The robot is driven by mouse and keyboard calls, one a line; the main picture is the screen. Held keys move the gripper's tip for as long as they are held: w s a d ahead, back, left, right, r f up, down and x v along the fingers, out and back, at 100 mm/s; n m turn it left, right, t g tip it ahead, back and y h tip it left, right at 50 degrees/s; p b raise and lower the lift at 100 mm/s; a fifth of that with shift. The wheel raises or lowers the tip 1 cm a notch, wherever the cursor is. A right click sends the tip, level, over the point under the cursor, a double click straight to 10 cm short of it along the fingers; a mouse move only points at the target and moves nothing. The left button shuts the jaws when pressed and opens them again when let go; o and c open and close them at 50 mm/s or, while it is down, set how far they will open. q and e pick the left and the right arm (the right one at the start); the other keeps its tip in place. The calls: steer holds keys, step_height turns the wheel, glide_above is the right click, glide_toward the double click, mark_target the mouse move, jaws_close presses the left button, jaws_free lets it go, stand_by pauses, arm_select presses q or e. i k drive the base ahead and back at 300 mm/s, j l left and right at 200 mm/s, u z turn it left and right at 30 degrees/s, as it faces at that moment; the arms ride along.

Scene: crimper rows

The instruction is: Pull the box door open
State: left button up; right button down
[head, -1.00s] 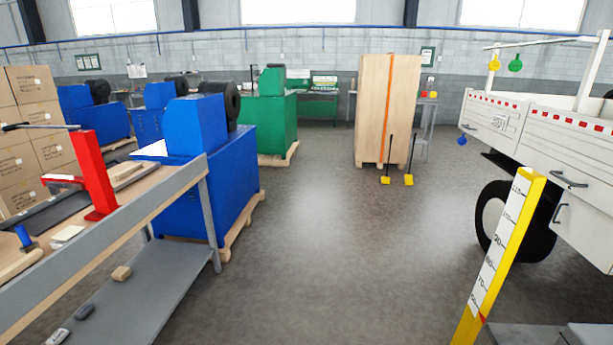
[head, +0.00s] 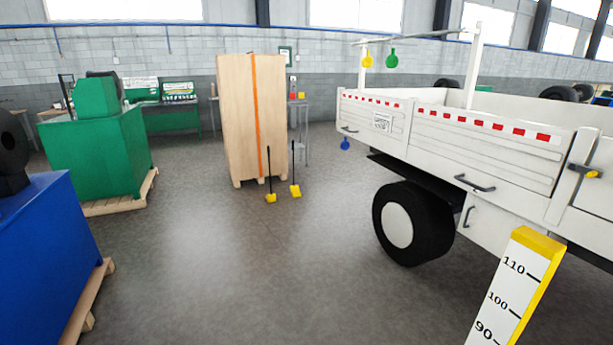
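A white truck (head: 480,150) with a side-panelled bed stands at the right. Under the bed, right of the wheel, is a white box (head: 488,226) with a small dark upright handle (head: 467,216). Its front looks shut. Its right part is hidden behind the yellow measuring post. A longer dark handle (head: 474,184) is on the bed side just above it. I cannot tell for certain which panel is the box door. Neither of my grippers is in view.
A yellow measuring post (head: 518,285) stands close at the lower right, in front of the truck. A black wheel (head: 412,222) is left of the white box. A blue machine (head: 40,260) is close at left. The grey floor (head: 260,270) between is clear.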

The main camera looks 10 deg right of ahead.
mark_target(489, 225)
steer(key=i+z, duration=0.2)
steer(key=i, duration=0.3)
steer(key=i+z, duration=0.2)
steer(key=i, duration=0.3)
steer(key=i+j+z, duration=0.2)
steer(key=i, duration=0.3)
steer(key=i+j+z, duration=0.2)
steer(key=i, duration=0.3)
